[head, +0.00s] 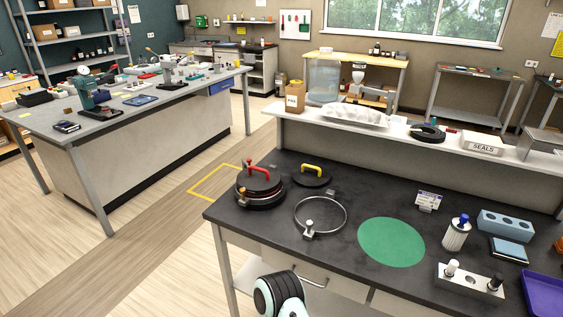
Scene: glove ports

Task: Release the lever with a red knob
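A black round port (261,196) stands at the left end of the dark bench, with a black lid on it. The lid carries a red arched handle (258,168). A small reddish spot (241,190) shows at the left side of the port; it may be the lever's red knob, but it is too small to tell how the lever lies. Neither gripper is in view. Only a black and white part of my own arm shows at the bottom edge, in front of the bench.
A black disc with a yellow handle (312,170) lies behind the port. A metal clamp ring (320,214) lies to its right. A green mat (391,242), white canister (456,235), metal block (469,283) and purple tray (545,292) lie further right. A raised white shelf (390,128) runs along the back.

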